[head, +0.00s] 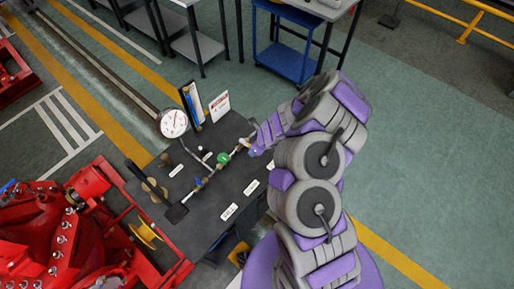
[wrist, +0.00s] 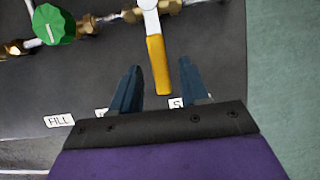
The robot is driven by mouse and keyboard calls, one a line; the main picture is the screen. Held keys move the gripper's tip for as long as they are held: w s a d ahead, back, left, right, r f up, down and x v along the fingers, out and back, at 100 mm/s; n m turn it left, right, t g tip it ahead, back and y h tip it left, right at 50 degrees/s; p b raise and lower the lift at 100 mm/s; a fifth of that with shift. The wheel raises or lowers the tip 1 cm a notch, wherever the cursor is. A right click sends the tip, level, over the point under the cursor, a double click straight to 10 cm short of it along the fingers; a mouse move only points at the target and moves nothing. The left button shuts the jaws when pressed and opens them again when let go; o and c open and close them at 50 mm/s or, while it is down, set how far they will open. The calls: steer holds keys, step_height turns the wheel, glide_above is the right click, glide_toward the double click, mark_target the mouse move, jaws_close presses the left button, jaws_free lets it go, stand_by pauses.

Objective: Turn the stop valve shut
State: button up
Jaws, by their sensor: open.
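A valve with a yellow lever (wrist: 156,65) sits on the brass pipe line at the top of the wrist view. Its lever points down toward my gripper, roughly across the pipe. A label starting with "S" (wrist: 175,103) lies below it, partly hidden. My gripper (wrist: 160,74) is open, with one dark finger on each side of the lever's end; I see gaps on both sides. In the head view my gripper (head: 254,150) is over the right end of the pipe line, and the lever cannot be made out there.
A green round handle (wrist: 54,24) is left of the lever, above a "FILL" label (wrist: 59,120). The dark panel (head: 225,190) also carries a pressure gauge (head: 174,123) and a blue-handled valve (head: 199,182). A red machine (head: 60,235) stands at left. Open floor lies right.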

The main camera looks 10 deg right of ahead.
steer(key=shift+r, duration=0.15)
steer(key=p+v, duration=0.3)
steer(key=v, duration=1.4)
steer(key=shift+p, duration=0.35)
